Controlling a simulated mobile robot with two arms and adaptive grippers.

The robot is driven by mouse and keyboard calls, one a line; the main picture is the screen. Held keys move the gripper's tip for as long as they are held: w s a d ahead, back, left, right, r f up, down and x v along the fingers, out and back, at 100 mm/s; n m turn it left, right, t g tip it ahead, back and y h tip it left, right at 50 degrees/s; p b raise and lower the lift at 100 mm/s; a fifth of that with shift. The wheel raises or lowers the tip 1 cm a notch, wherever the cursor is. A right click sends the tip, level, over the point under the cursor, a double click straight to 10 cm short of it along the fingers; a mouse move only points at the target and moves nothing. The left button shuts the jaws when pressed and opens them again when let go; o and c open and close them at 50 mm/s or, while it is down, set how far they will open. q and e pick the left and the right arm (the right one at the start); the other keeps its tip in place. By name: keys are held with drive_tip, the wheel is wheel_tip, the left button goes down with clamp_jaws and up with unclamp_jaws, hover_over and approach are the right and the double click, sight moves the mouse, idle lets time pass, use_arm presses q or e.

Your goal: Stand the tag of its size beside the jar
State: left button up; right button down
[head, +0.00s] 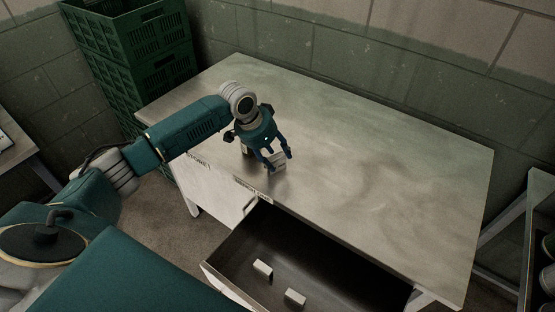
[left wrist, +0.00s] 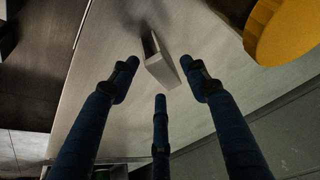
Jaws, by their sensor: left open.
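My left gripper (head: 276,164) is open, low over the table (head: 390,170) near its front left part. A small pale block-like tag (head: 279,157) stands on the tabletop at its fingertips, partly covered by them. In the left wrist view the tag (left wrist: 162,68) lies just beyond and between the spread fingers (left wrist: 158,78), with no clear grip on it. A yellow-orange rounded thing (left wrist: 290,32) at the upper right of that view may be the jar, cut off by the frame. In the head view the gripper hides most of what is behind it. My right gripper is not in view.
An open drawer (head: 325,250) juts from the table's front, with two more pale tags, one (head: 262,268) left and one (head: 295,297) nearer. Green crates (head: 130,50) are stacked at the back left. A shelf (head: 540,215) stands at the right. The table's right half is clear.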

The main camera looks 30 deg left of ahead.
use_arm(q)
drive_tip(key=b+v, duration=0.1)
drive_tip(key=v, duration=0.8)
drive_tip(key=shift+s+r, duration=0.2)
drive_tip(key=shift+r, duration=0.15)
